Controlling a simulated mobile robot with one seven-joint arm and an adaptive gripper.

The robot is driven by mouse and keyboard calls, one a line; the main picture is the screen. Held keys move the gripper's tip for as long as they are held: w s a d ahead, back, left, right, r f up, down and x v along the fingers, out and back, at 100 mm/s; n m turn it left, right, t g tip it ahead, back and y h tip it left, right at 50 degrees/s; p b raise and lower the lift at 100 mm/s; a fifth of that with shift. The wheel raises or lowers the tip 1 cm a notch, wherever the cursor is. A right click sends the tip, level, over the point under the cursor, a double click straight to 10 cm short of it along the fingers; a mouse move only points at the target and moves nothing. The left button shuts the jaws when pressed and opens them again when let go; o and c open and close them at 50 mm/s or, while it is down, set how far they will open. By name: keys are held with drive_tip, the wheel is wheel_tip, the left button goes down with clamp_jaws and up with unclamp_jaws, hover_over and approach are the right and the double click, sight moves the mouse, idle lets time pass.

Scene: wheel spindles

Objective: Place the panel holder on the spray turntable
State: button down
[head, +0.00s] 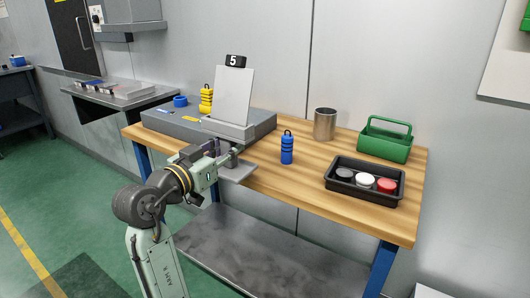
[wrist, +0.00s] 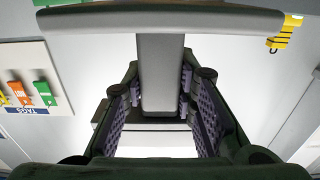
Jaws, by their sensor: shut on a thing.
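The panel holder (head: 229,131) is a grey ledge on a stem, with a white panel (head: 234,95) standing upright in it and a black tag marked 5 (head: 235,61) above. My gripper (head: 230,156) is shut on its grey stem, below the ledge. In the wrist view the stem (wrist: 162,75) stands between the two padded fingers (wrist: 162,105), with the ledge (wrist: 160,18) across the top. A flat grey plate (head: 240,173) shows under the stem at the table's front edge; whether it is the holder's foot is unclear. I cannot pick out the spray turntable for certain.
A long grey box (head: 165,122) lies behind the holder on the wooden table (head: 300,178).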

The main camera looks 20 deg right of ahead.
drive_tip(key=d+f+p, duration=0.1)
drive_tip(key=d, duration=0.2)
drive_tip(key=w+d+f+p, duration=0.1)
drive_tip(key=d, duration=0.2)
drive_tip(key=w+d+f+p, duration=0.1)
drive_tip(key=d+f, duration=0.1)
drive_tip(key=d, duration=0.1)
drive_tip(key=shift+w+d, duration=0.25)
drive_tip(key=shift+d, duration=0.15)
drive_tip(key=shift+f, duration=0.15)
drive_tip(key=shift+f, duration=0.1)
drive_tip(key=shift+f, duration=0.15)
drive_tip(key=c, duration=1.3)
unclamp_jaws()
